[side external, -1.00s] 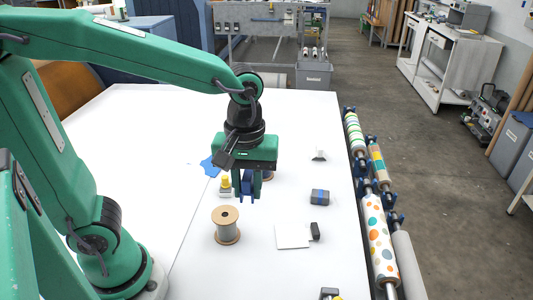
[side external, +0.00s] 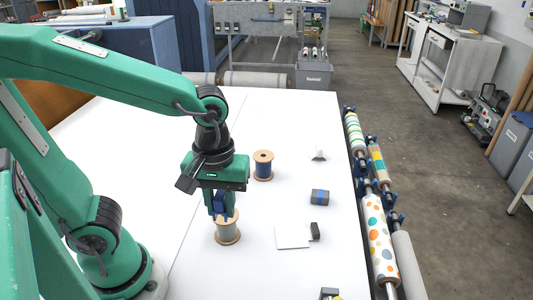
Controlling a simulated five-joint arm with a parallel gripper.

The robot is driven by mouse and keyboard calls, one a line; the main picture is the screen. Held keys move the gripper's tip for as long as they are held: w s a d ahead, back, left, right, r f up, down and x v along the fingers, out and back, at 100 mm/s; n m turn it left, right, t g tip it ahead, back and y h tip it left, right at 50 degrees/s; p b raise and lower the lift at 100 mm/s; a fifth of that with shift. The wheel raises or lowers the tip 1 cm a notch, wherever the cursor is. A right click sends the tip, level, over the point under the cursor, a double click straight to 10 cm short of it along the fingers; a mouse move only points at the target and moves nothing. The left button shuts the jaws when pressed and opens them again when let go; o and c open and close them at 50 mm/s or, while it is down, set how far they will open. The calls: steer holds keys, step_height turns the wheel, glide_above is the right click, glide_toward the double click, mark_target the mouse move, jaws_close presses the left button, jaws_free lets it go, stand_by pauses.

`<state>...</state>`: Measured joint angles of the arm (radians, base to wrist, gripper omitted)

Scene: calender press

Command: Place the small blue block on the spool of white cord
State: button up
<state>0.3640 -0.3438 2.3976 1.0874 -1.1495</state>
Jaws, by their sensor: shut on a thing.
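My gripper (side external: 222,217) points down and is shut on the small blue block (side external: 220,203). The block shows between the fingers, partly covered by them. The spool of white cord (side external: 227,233), with tan flanges and pale grey-white winding, stands upright on the white table. My gripper is directly over this spool in the picture, and the fingertips overlap its top flange. I cannot tell whether the block touches the spool.
A spool of blue cord (side external: 263,166) stands farther back. A dark blue and grey block (side external: 320,197), a white square (side external: 292,237) and a small dark block (side external: 315,230) lie to the right. Patterned rolls (side external: 377,235) line the table's right edge.

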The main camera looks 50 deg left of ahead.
steer(key=w+a+f, duration=0.1)
steer(key=a+f, duration=0.1)
steer(key=a, duration=0.1)
steer(key=w+a+f, duration=0.2)
steer(key=a, duration=0.1)
steer(key=w+a+f, duration=0.2)
steer(key=a, duration=0.1)
steer(key=shift+d+f, duration=0.1)
steer(key=shift+f, duration=0.05)
steer(key=shift+f, duration=1.9)
steer(key=shift+f, duration=0.15)
steer(key=o, duration=1)
steer(key=shift+c, duration=0.2)
step_height(320, 180, up, 12)
steer(key=shift+r, duration=0.2)
